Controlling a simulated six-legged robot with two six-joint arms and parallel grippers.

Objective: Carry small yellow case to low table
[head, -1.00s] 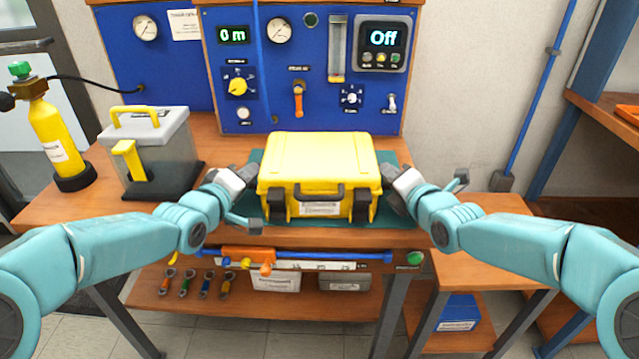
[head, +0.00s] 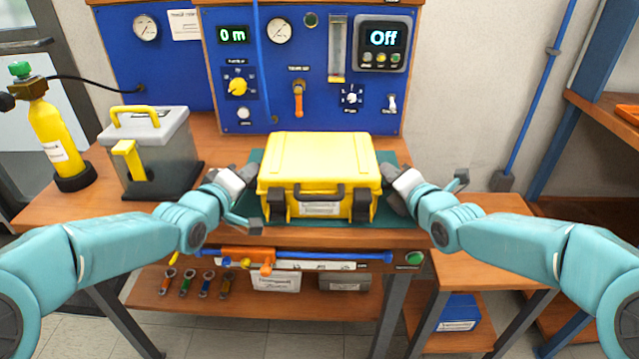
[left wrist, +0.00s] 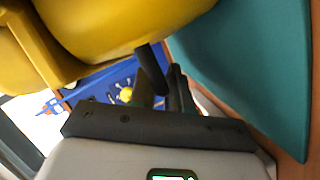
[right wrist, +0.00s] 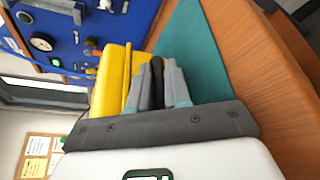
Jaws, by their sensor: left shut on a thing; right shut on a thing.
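The small yellow case (head: 318,168) is upright at the front middle of the workbench, over a green mat (head: 392,212). I cannot tell whether it touches the mat. My left gripper (head: 250,180) is at the case's left side and my right gripper (head: 391,184) is at its right side. Both are shut on the case; the right wrist view shows the fingers (right wrist: 163,84) closed around a dark part at its side. The left fingers (left wrist: 165,88) are partly hidden beside the case. The low wooden table (head: 490,262) stands to the right of the workbench, its visible top bare.
A grey box with yellow handles (head: 150,155) and a yellow gas bottle (head: 55,140) stand on the bench's left. A blue gauge panel (head: 310,95) rises behind the case. A wooden shelf (head: 600,125) is at the far right. A blue box (head: 458,312) sits under the low table.

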